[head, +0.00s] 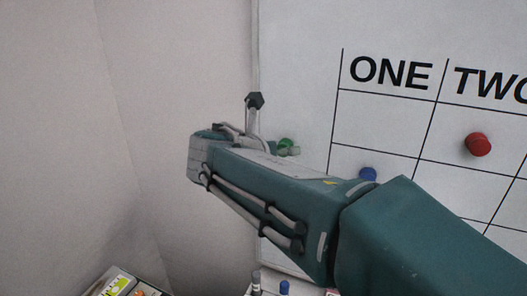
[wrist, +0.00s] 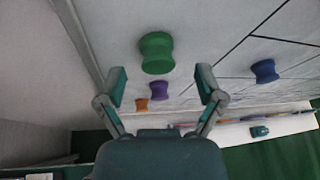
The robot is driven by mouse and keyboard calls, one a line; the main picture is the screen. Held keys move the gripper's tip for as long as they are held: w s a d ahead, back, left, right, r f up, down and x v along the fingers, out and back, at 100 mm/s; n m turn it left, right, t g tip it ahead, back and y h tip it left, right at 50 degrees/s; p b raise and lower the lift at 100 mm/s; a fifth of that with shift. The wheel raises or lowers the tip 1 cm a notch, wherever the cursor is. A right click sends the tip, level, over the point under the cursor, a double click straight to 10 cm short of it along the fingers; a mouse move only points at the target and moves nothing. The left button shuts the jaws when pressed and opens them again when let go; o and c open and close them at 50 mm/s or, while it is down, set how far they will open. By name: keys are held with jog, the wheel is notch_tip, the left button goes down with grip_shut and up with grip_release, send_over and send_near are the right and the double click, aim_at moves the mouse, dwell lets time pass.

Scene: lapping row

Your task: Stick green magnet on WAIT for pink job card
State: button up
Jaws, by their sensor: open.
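The green magnet (wrist: 156,53) is stuck on the left part of the whiteboard, outside the ruled grid. In the wrist view it sits just beyond and between the fingertips of my gripper (wrist: 161,80), which is open and empty. In the head view the green magnet (head: 287,147) shows partly behind my arm. The whiteboard (head: 300,60) has columns headed ONE and TWO. No WAIT label and no pink job card can be made out in either view.
A red magnet (head: 477,144) is under TWO, and a blue magnet (head: 367,174) is under ONE. Purple (wrist: 159,90) and orange (wrist: 142,104) magnets are near the green one. A ledge (wrist: 240,132) runs along the board. A box (head: 125,284) stands lower left.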

jog(key=shift+x, duration=0.9)
jog(key=shift+a, duration=0.35)
jog(key=shift+c, duration=1)
jog(key=shift+d, duration=0.2)
grip_shut()
jog(key=shift+s+a, duration=0.3)
jog(key=shift+s, duration=0.4)
jog(key=shift+s+a, duration=0.3)
jog(key=shift+s, duration=0.4)
jog(key=s+a, duration=0.2)
jog(key=s, duration=0.3)
jog(key=shift+s, duration=0.3)
